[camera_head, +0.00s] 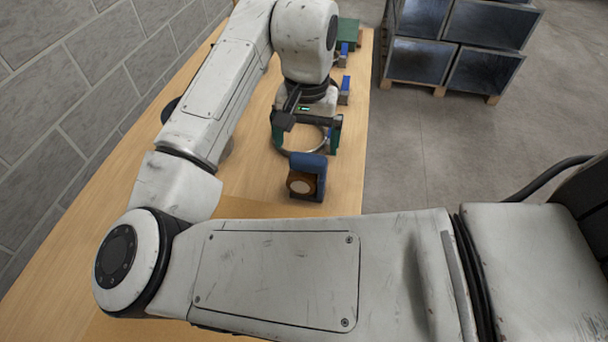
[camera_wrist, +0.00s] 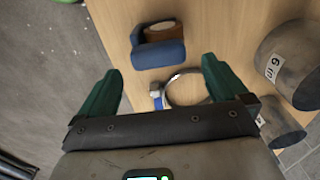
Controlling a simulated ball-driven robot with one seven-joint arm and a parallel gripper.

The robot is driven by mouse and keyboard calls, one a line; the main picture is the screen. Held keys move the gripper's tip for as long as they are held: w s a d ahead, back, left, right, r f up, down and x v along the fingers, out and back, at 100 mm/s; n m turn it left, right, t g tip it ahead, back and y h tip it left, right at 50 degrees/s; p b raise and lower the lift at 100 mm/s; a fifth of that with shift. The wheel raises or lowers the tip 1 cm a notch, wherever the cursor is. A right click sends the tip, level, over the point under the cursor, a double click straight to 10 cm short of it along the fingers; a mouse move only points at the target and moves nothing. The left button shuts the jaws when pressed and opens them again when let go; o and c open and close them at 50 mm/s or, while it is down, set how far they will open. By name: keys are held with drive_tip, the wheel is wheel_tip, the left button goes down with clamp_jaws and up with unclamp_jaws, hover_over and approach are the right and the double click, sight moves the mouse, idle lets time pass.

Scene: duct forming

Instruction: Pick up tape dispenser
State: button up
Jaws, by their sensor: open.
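The tape dispenser (camera_head: 308,177) is a blue holder with a brown tape roll, standing on the wooden table near its right edge. In the wrist view the dispenser (camera_wrist: 158,46) lies beyond the fingertips, between their lines and nearer the left finger. My gripper (camera_head: 305,134) hangs above the table behind the dispenser. Its green fingers are spread wide with nothing between them, and it also shows in the wrist view (camera_wrist: 158,78). The dispenser is apart from the fingers.
A metal ring clamp (camera_wrist: 187,88) lies on the table below my gripper. Grey duct pieces, one marked "6 in" (camera_wrist: 290,62), stand to the right in the wrist view. Small blue items (camera_head: 344,90) sit along the far table edge. Metal ducts (camera_head: 450,62) stand on pallets on the floor.

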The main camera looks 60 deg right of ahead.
sight(308, 157)
drive_tip(key=shift+s+d+f+p, duration=0.1)
drive_tip(key=shift+f+p, duration=0.1)
drive_tip(key=shift+f, duration=1.4)
drive_tip(key=shift+d+f+p, duration=0.1)
drive_tip(key=shift+f+p, duration=0.05)
drive_tip(key=shift+f, duration=1.45)
drive_tip(key=c, duration=1.4)
drive_tip(key=shift+r, duration=0.1)
drive_tip(key=shift+r, duration=0.4)
wheel_tip(308, 157, up, 2)
drive_tip(key=shift+r, duration=0.2)
drive_tip(key=s+a+r, duration=0.1)
drive_tip(key=s+r, duration=0.2)
drive_tip(key=s, duration=0.1)
drive_tip(key=s+a+r, duration=0.1)
drive_tip(key=s+r, duration=0.2)
drive_tip(key=s, duration=0.2)
drive_tip(key=s+a+r, duration=0.1)
drive_tip(key=s+r, duration=0.2)
drive_tip(key=s, duration=0.1)
drive_tip(key=shift+s+r, duration=0.3)
drive_tip(key=shift+s, duration=0.05)
